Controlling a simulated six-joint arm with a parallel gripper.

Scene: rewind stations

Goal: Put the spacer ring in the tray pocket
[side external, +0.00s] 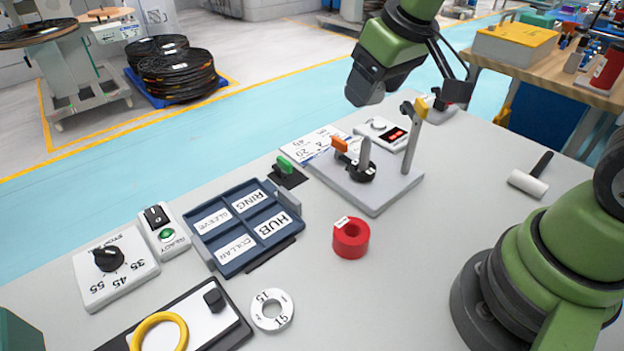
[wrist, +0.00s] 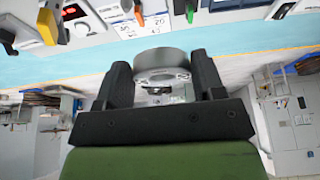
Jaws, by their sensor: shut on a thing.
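My gripper (wrist: 162,72) is shut on a grey ring-shaped part (wrist: 162,56), which shows between the two dark fingers in the wrist view. I cannot tell for sure whether it is the spacer ring. The dark blue tray (side external: 292,198) lies on the table with four labelled pockets: SLEEVE, RING, COLLAR and HUB. The RING pocket (side external: 248,202) is at its far right and looks empty, as do the others.
A red ring (side external: 350,238) and a white ring marked 15 (side external: 272,310) lie near the tray. A grey plate with an upright post (side external: 414,140) stands below my gripper. A dial box (side external: 115,270) and switch box (side external: 163,231) stand left of the tray. A white-headed roller (side external: 527,183) lies right.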

